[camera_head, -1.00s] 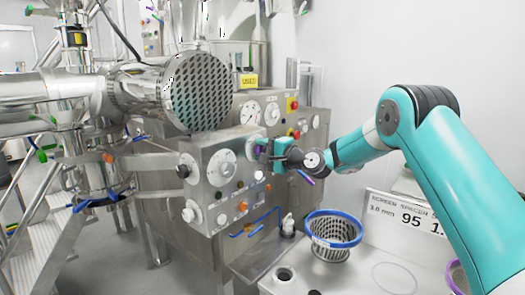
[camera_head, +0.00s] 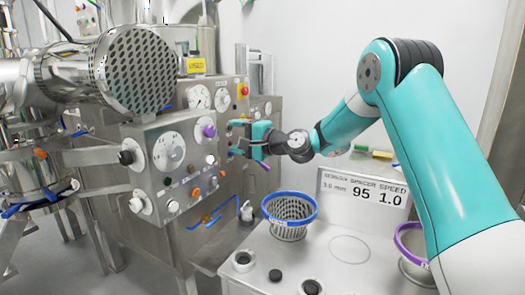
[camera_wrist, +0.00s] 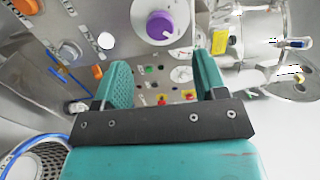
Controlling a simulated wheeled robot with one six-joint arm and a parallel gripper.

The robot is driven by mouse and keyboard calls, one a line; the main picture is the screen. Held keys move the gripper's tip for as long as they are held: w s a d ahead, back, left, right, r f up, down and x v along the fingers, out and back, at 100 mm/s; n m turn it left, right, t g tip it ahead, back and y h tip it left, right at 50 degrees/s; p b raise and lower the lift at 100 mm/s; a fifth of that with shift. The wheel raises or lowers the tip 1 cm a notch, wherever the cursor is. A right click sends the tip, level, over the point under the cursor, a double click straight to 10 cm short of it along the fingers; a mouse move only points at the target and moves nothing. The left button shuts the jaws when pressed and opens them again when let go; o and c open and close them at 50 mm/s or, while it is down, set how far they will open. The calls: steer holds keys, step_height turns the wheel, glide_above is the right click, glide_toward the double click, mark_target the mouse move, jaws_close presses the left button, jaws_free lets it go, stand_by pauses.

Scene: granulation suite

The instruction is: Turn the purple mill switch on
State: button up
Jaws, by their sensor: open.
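The purple mill switch (camera_head: 209,131) is a round purple knob on a white dial, on the front of the steel control panel. In the wrist view the purple knob (camera_wrist: 159,25) sits at the top, beyond and slightly left of centre between the fingers, with a pale mark on it. My gripper (camera_head: 236,138) is open, its jaws just right of the knob in the head view. In the wrist view my gripper (camera_wrist: 160,80) has two teal fingers apart with nothing between them. The knob is apart from the fingers.
Orange (camera_head: 213,180) and white buttons and a large gauge (camera_head: 168,151) share the panel. A blue-rimmed basket (camera_head: 290,222) and a purple-rimmed one (camera_head: 400,240) stand on the bench below. A sign (camera_head: 362,193) stands behind them. A perforated drum (camera_head: 138,72) overhangs the panel's left.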

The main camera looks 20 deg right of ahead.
steer(key=b+v, duration=0.2)
steer(key=v, duration=0.6)
steer(key=shift+s+d+b, duration=0.2)
steer(key=shift+s+b, duration=0.1)
